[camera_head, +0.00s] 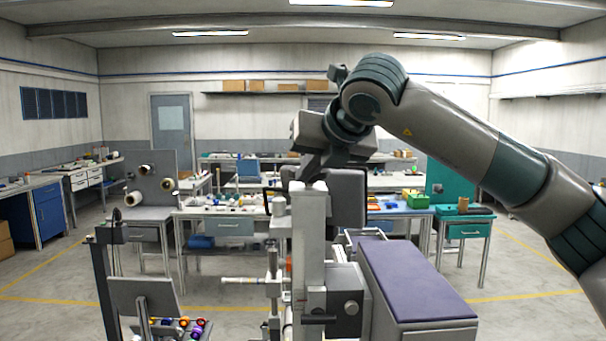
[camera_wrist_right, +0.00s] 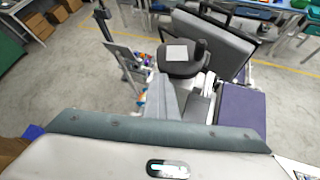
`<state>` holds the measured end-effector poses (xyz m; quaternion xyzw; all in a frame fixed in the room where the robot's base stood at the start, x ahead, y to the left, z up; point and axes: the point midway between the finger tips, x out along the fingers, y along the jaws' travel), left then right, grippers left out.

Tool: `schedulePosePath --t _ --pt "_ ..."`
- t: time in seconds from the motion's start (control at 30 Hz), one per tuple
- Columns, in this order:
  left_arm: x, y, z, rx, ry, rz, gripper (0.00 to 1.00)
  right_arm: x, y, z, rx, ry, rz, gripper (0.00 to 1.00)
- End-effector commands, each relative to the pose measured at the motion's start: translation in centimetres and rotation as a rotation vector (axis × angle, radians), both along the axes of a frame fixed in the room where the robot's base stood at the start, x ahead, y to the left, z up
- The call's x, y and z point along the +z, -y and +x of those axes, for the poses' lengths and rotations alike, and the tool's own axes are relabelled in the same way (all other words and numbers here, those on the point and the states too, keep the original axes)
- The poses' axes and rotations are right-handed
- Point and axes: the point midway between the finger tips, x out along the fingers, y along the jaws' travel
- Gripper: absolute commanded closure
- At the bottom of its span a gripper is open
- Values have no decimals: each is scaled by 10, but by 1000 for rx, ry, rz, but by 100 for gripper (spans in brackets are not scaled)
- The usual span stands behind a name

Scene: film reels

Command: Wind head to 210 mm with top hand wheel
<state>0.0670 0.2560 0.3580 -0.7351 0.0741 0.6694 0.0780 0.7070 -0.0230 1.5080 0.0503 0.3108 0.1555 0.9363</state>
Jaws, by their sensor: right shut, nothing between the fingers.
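The machine's pale upright column (camera_head: 308,235) stands in the middle of the head view. A grey head block (camera_head: 345,300) with a round knob (camera_head: 352,307) is low on its right side. My right arm arches in from the right, and my dark right gripper (camera_head: 302,176) points down at the column's top, shut and empty. The top hand wheel cannot be made out clearly there; contact cannot be told. In the right wrist view, a dark rounded part with a pale square (camera_wrist_right: 178,53) and a black upright knob (camera_wrist_right: 200,47) shows. No millimetre reading is legible. My left gripper is out of view.
A purple-topped bench (camera_head: 415,275) stands right of the column, and a dark grey panel (camera_head: 350,197) stands behind it. Workbenches line the back. Open floor lies at left and right.

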Motion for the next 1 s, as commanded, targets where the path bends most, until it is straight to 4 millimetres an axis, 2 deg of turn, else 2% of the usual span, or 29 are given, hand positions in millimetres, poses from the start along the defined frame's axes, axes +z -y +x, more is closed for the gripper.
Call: schedulePosePath --t 0.13,0.67,1.0 --pt "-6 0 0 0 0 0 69 1 7 2 -6 6 2 100" --pt "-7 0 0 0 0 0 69 4 10 3 -7 10 4 100" --pt "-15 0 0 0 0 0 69 5 20 6 -7 12 6 100"
